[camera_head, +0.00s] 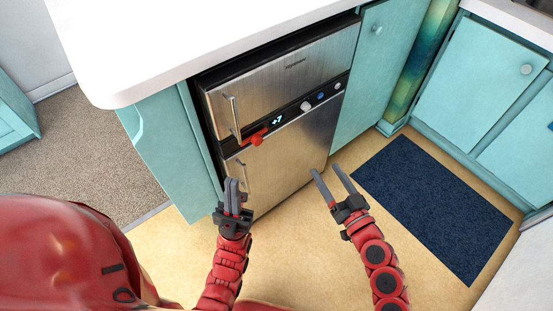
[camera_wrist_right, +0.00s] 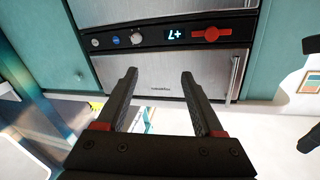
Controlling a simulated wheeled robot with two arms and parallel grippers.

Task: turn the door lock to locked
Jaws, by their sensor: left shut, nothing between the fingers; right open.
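A steel fridge (camera_head: 286,85) with two doors stands under the white counter, and both doors look closed. The red door lock (camera_head: 253,138) is a small lever on the black control strip between the doors, at its left end. It lies roughly along the strip. It also shows in the right wrist view (camera_wrist_right: 211,34), right of the "+7" display. My left gripper (camera_head: 232,183) is shut and empty, below the lock and in front of the lower door. My right gripper (camera_head: 330,172) is open and empty, right of and below the lock, apart from the fridge; its fingers show in the wrist view (camera_wrist_right: 160,75).
The strip also carries knobs (camera_head: 306,106) and a lit display (camera_head: 277,121). Bar handles stick out at the left of the upper door (camera_head: 234,118) and lower door (camera_head: 241,176). Teal cabinets (camera_head: 373,69) flank the fridge. A dark blue mat (camera_head: 432,207) lies on the floor at right.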

